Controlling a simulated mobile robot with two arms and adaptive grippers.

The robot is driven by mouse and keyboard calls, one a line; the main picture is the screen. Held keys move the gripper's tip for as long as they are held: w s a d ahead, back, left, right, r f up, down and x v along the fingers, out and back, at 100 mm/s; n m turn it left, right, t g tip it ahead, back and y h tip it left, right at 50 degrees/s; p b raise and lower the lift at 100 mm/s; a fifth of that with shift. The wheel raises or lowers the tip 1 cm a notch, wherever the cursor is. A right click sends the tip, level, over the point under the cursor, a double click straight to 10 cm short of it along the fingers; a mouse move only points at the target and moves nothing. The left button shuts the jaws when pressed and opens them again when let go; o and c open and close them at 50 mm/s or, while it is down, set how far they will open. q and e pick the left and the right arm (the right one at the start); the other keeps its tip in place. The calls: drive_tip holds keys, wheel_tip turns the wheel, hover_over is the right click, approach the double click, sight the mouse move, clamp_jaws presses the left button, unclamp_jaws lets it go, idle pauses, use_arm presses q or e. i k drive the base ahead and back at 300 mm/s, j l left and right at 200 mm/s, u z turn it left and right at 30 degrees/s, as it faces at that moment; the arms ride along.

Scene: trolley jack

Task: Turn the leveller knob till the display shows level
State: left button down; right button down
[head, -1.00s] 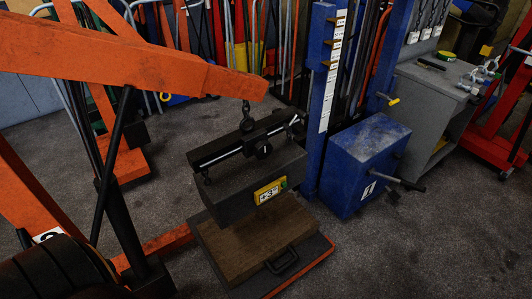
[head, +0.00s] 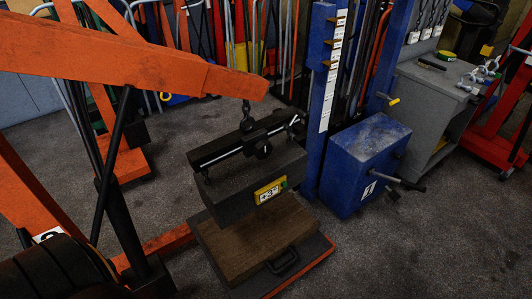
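The leveller (head: 245,145) is a black bar with a bright rod and a round dark knob (head: 264,149). It hangs from a hook (head: 246,106) on the orange crane boom. Below it is a dark grey block (head: 250,185). A yellow display (head: 270,191) on the block's front face seems to read "+3" with a degree mark, and a small green spot shows beside it. The block is over a brown wooden block (head: 262,238) with a black handle; whether they touch is hard to tell. Neither of my grippers is in view.
The orange crane (head: 130,55) fills the left side, its boom reaching over the leveller. A blue post and blue box (head: 365,165) with a protruding handle stand close on the right. A grey bench (head: 435,90) and red trolley are farther right. Dark floor is open in the foreground right.

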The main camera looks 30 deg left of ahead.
sight(263, 150)
drive_tip(key=k+l+u, duration=0.1)
drive_tip(key=l+u, duration=0.3)
drive_tip(key=k+l+u, duration=0.15)
drive_tip(key=u, duration=0.3)
drive_tip(key=k+l+u, duration=0.2)
drive_tip(key=u, duration=0.2)
drive_tip(key=i+l, duration=0.2)
drive_tip(key=l, duration=0.15)
drive_tip(key=i+l+u, duration=0.15)
drive_tip(key=l, duration=0.2)
drive_tip(key=i+l, duration=0.25)
drive_tip(key=l, duration=0.15)
